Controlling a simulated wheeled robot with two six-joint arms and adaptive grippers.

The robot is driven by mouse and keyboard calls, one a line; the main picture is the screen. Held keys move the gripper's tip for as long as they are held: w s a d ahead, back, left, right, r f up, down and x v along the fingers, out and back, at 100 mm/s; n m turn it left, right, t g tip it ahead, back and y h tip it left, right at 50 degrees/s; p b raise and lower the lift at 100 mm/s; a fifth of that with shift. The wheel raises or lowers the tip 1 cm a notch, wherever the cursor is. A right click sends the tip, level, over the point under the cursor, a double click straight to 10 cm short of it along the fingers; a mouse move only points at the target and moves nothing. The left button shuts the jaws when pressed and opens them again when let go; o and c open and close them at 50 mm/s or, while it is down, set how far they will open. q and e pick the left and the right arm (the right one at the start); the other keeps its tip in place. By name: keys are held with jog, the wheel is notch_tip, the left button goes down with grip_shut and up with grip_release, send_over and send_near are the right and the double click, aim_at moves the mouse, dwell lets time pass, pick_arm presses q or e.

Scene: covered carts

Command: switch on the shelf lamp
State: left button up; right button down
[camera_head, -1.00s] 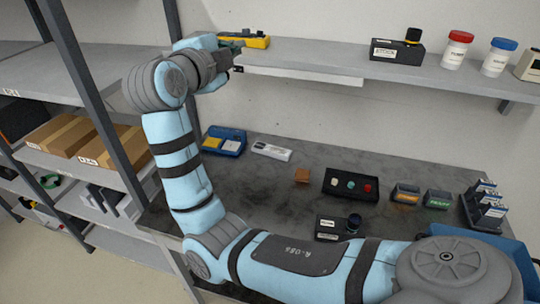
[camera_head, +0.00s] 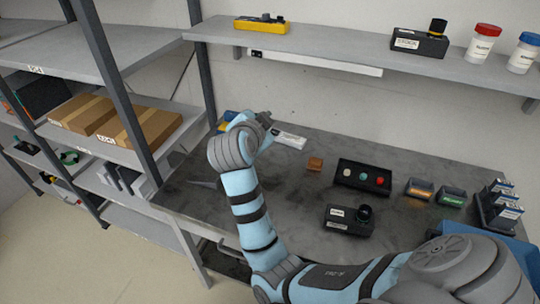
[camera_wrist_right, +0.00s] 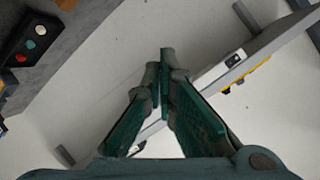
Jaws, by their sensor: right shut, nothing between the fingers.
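The shelf lamp (camera_head: 315,63) is a long pale bar under the front of the upper wall shelf. A small dark switch (camera_head: 257,54) sits at its left end. I see no clear glow from the bar. My right gripper (camera_head: 266,118) is below and apart from the lamp's left end, above the back left of the bench. Its fingers are shut and empty in the right wrist view (camera_wrist_right: 165,60). There, a pale lamp end (camera_wrist_right: 214,78) appears right of the fingertips, with a gap between. My left gripper is out of view.
The upper shelf (camera_head: 340,46) carries a yellow device (camera_head: 262,26), a black box with a knob (camera_head: 420,42) and two jars. The bench (camera_head: 290,190) holds a black button box (camera_head: 362,177), a knob box (camera_head: 349,220) and small bins. A rack post (camera_head: 201,60) stands left.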

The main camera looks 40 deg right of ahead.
jog(key=s+f+n+y, duration=0.1)
jog(key=s+f+n, duration=0.2)
jog(key=f, duration=0.5)
jog(key=shift+s+a+f+n+g+y, duration=0.2)
jog(key=shift+s+n+g+y, duration=0.1)
jog(key=shift+n+y, duration=0.15)
